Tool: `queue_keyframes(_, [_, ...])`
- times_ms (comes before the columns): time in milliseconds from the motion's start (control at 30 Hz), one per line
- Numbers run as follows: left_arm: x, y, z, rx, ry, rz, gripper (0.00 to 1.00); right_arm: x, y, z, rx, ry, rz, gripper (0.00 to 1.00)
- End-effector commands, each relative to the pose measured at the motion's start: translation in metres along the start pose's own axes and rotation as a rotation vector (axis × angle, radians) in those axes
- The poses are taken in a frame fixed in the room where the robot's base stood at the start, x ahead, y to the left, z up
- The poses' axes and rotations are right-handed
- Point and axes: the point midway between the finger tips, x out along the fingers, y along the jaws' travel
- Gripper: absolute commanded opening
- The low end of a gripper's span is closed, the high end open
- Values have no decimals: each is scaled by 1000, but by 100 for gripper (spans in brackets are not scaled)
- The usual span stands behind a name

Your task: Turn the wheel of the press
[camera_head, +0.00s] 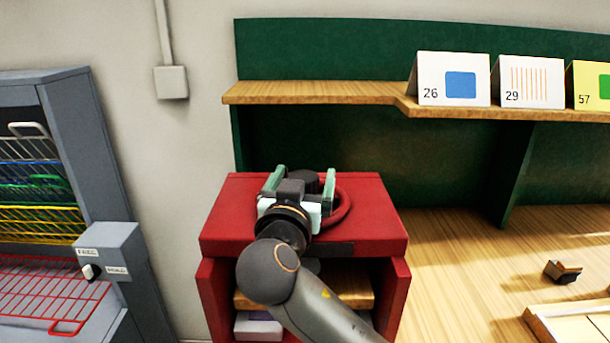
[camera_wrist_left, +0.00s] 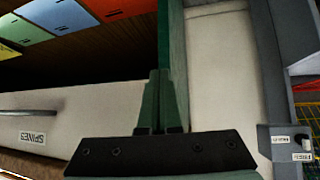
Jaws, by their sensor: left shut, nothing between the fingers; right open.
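The press (camera_head: 235,215) is a red box in the middle of the head view, with an open front. Its wheel (camera_head: 346,205) is a red ring on the top; much of it is hidden behind my right gripper. My right gripper (camera_head: 302,177) is open over the press top, its two pale green fingers spread apart, with the right finger close to the wheel's rim. I cannot tell whether it touches the wheel. My left gripper (camera_wrist_left: 160,80) shows only in the left wrist view; its green fingers are shut together with nothing between them.
Inside the press are a wooden board (camera_head: 355,290) and a purplish stack (camera_head: 258,328). A grey rack (camera_head: 90,150) with coloured wire shelves stands left. A wooden shelf (camera_head: 330,92) with numbered cards is behind. The wooden table (camera_head: 450,270) at right is largely clear.

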Motion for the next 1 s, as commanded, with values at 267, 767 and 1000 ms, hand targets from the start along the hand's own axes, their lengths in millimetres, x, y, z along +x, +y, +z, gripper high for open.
queue_keyframes(267, [0,0,1,0,-3,0,0,0,0,0,0,0,0,74])
queue_keyframes(767, [0,0,2,0,-3,0,0,0,0,0,0,0,1,18])
queue_keyframes(1000, [0,0,2,1,-3,0,0,0,0,0,0,0,1,0])
